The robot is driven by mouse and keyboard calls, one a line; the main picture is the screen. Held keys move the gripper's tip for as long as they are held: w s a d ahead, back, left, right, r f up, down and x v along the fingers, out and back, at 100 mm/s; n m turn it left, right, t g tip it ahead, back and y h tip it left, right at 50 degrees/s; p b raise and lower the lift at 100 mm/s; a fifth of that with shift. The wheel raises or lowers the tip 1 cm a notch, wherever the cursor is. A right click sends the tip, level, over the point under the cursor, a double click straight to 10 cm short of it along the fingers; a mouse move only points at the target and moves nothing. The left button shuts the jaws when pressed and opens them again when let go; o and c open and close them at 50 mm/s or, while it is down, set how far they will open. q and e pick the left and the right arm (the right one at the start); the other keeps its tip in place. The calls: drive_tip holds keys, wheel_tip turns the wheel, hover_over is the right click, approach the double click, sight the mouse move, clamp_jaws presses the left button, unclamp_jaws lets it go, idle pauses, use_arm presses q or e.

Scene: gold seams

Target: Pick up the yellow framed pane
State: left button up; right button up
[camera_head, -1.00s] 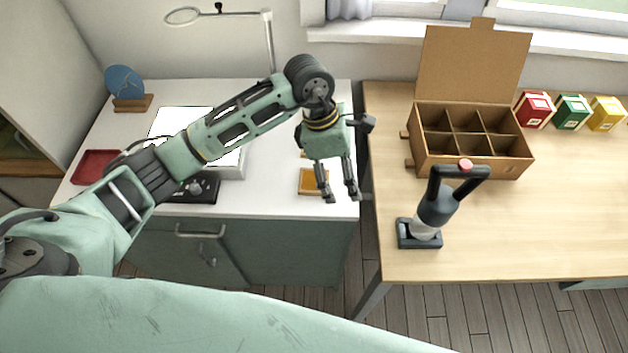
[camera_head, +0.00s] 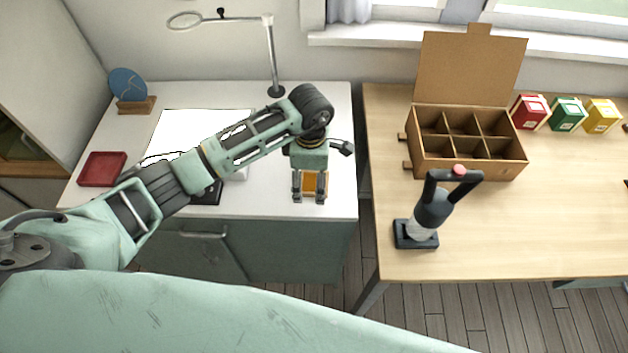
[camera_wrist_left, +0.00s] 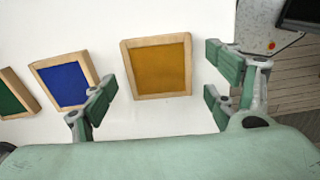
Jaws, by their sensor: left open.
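The yellow framed pane (camera_head: 309,182) lies on the white counter near its right front edge. It is an amber square in a light wooden frame, partly hidden by my gripper in the head view. In the left wrist view the yellow framed pane (camera_wrist_left: 159,67) lies ahead of the fingers, near the middle and apart from them. My left gripper (camera_head: 309,199) is open above the pane, its fingers pointing down, one on each side. In the wrist view the open left gripper (camera_wrist_left: 160,100) has nothing between its fingertips. My right gripper does not show.
A blue framed pane (camera_wrist_left: 65,84) and a green framed pane (camera_wrist_left: 14,96) lie left of the yellow one. A red tray (camera_head: 102,169) and lamp (camera_head: 270,60) are on the counter. A divided cardboard box (camera_head: 465,168) and dark-handled tool (camera_head: 432,211) stand on the wooden table.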

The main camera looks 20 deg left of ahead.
sight(312, 182)
use_arm(q)
drive_tip(key=shift+c, duration=0.5)
drive_tip(key=c, duration=1.2)
drive_tip(key=shift+w+r, duration=0.1)
drive_tip(key=shift+r, duration=0.05)
drive_tip(key=shift+r+b, duration=0.35)
drive_tip(key=shift+r, duration=0.25)
wheel_tip(312, 182, up, 3)
drive_tip(key=shift+d+f+b, duration=0.1)
drive_tip(key=shift+d+b, duration=0.05)
drive_tip(key=shift+b, duration=0.45)
drive_tip(key=s+d+r+b, duration=0.1)
drive_tip(key=d+r+b, duration=0.2)
drive_tip(key=d+r, duration=0.4)
drive_tip(key=d, duration=0.4)
